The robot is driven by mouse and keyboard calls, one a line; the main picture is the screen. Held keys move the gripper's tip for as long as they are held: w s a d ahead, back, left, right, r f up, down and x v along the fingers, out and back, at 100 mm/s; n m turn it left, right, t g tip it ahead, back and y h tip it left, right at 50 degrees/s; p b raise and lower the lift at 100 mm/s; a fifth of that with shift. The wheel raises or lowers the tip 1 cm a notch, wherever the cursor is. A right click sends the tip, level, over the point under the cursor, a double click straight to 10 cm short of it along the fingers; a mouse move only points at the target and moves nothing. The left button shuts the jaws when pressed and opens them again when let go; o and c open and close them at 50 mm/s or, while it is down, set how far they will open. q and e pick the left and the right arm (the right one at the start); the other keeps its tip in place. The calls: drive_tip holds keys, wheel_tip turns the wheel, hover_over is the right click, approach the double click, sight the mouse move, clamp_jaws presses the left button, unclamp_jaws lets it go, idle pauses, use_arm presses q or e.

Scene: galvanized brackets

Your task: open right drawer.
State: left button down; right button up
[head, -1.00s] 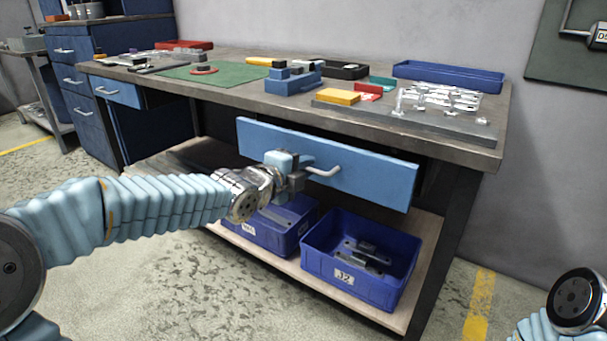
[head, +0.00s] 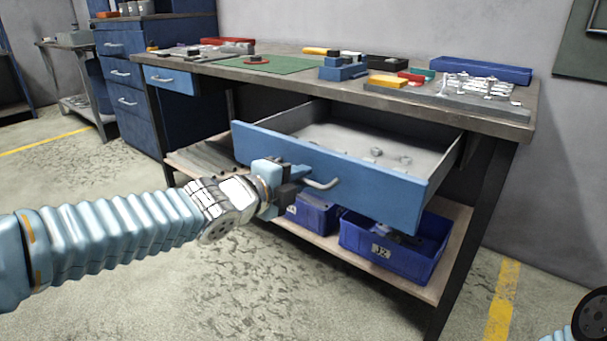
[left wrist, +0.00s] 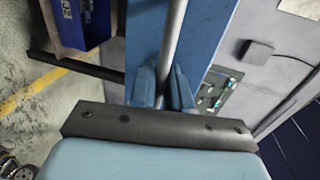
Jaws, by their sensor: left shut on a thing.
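The right drawer (head: 370,182) has a blue front and is pulled well out from under the workbench. Its pale inside shows, with a few small metal parts in it. My left gripper (head: 297,183) is shut on the grey bar handle (head: 322,184) at the left part of the drawer front. In the left wrist view, the fingers of my left gripper (left wrist: 162,92) stand on both sides of the handle bar (left wrist: 172,40). Of my right arm only a piece shows at the lower right corner; its gripper is out of view.
Blue bins (head: 395,250) stand on the lower shelf (head: 452,225) under the drawer. The benchtop (head: 300,68) carries a green mat (head: 268,65), a blue fixture (head: 342,70) and a blue tray (head: 480,70). A closed left drawer (head: 170,80) is at the far left. The floor in front is clear.

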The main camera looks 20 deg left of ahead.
use_arm(q)
drive_tip(key=shift+v, duration=0.75)
use_arm(e)
drive_tip(key=shift+s+a, duration=0.15)
drive_tip(key=shift+s, duration=0.3)
use_arm(q)
drive_tip(key=shift+f, duration=0.25)
drive_tip(key=c, duration=1.3)
unclamp_jaws()
drive_tip(key=shift+c, duration=0.2)
drive_tip(key=shift+s+r, duration=0.1)
drive_tip(key=shift+r, duration=0.05)
drive_tip(key=p+v, duration=0.7)
drive_tip(key=v, duration=0.6)
drive_tip(key=shift+s, duration=0.3)
use_arm(e)
wheel_tip(320, 180, up, 7)
drive_tip(key=a, duration=0.1)
drive_tip(key=shift+s+a+f, duration=0.15)
drive_tip(key=shift+s+a, duration=0.1)
drive_tip(key=shift+s, duration=0.05)
